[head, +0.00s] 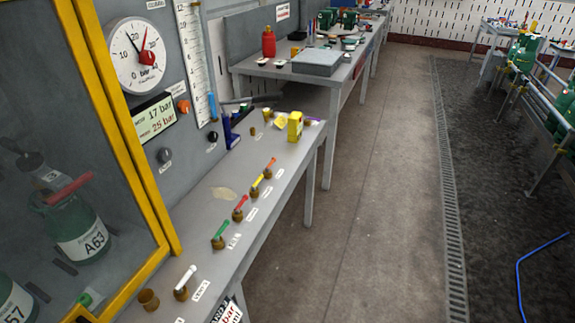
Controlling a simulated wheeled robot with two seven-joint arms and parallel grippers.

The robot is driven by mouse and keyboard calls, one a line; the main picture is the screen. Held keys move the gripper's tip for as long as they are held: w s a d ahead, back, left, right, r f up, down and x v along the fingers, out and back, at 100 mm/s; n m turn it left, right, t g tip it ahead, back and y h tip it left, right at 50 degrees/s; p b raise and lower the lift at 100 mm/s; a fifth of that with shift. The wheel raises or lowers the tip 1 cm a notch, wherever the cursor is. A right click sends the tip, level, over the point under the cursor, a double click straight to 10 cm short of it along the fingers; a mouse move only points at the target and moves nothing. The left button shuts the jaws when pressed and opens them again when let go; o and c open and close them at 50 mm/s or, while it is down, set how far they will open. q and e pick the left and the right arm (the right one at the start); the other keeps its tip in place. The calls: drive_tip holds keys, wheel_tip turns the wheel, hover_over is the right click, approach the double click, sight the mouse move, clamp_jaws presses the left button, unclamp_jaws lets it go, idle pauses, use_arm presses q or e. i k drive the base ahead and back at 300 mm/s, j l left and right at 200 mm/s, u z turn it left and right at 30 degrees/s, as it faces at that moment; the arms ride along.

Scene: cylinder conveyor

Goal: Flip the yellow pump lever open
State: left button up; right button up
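A yellow lever (257,181) sits on a brown round base on the grey bench (185,228), in a row of coloured levers. It slants up and to the right. It stands between a red lever (241,203) and an orange-red lever (271,164). Nearer to me in the row are a green lever (221,230) and a white lever (186,277). Small white labels lie beside the bases, too small to read. Neither of my grippers shows in the head view.
A yellow-framed glass cabinet (88,110) with green bottles stands at the left. A pressure gauge (138,55) and a display (154,118) are on the wall panel. A yellow box (295,125) stands farther along the bench.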

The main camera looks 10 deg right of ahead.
sight(253, 187)
drive_tip(key=i+l+u, duration=0.1)
drive_tip(key=i+l, duration=0.3)
drive_tip(key=i+l+u, duration=0.1)
drive_tip(key=i+l, duration=0.3)
drive_tip(key=l, duration=0.2)
